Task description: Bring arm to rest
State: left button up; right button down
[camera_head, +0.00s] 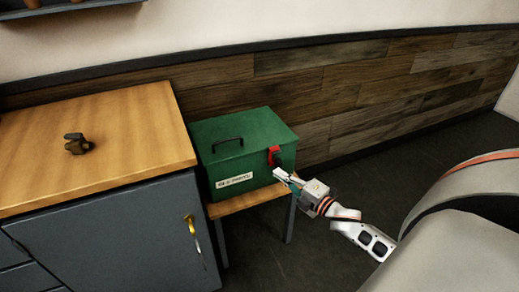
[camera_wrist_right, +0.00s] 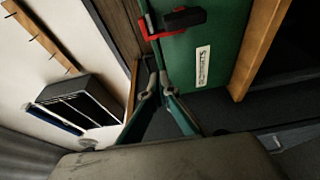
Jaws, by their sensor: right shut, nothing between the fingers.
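My right arm (camera_head: 345,215) reaches in from the right in the head view. Its gripper (camera_head: 283,177) is shut and empty, close to the front right side of a green box (camera_head: 235,160), just below its red latch (camera_head: 274,156). In the right wrist view, the shut fingers (camera_wrist_right: 160,82) show below the red latch (camera_wrist_right: 170,27) and the green box (camera_wrist_right: 222,35). I cannot tell whether the fingertips touch the box. The box has a dark handle on its lid, which looks closed. My left gripper is not in view.
The box stands on a low wooden stand (camera_head: 246,203). A grey cabinet (camera_head: 120,240) with a wooden top (camera_head: 130,125) is at its left, holding a small brown object (camera_head: 77,144). A wood-panelled wall (camera_head: 360,90) is behind. Dark floor (camera_head: 300,255) is open in front.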

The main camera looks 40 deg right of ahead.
pick_arm(q)
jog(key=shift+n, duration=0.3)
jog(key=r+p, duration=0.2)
jog(key=p, duration=0.2)
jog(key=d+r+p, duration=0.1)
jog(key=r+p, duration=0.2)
jog(key=p, duration=0.1)
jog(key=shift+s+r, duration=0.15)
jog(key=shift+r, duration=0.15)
pick_arm(e)
jog(key=s+a+f+m+g, duration=0.3)
jog(key=s+a+m, duration=0.4)
jog(key=s+a, duration=0.5)
jog(key=s+a+f+m+g, duration=0.4)
jog(key=s+a+m, duration=0.3)
jog(key=s+a, duration=0.5)
jog(key=a+f, duration=0.1)
jog(key=a, duration=0.2)
jog(key=shift+s+f+g+y, duration=0.2)
jog(key=shift+f+g+y, duration=0.05)
jog(key=shift+g+y, duration=0.05)
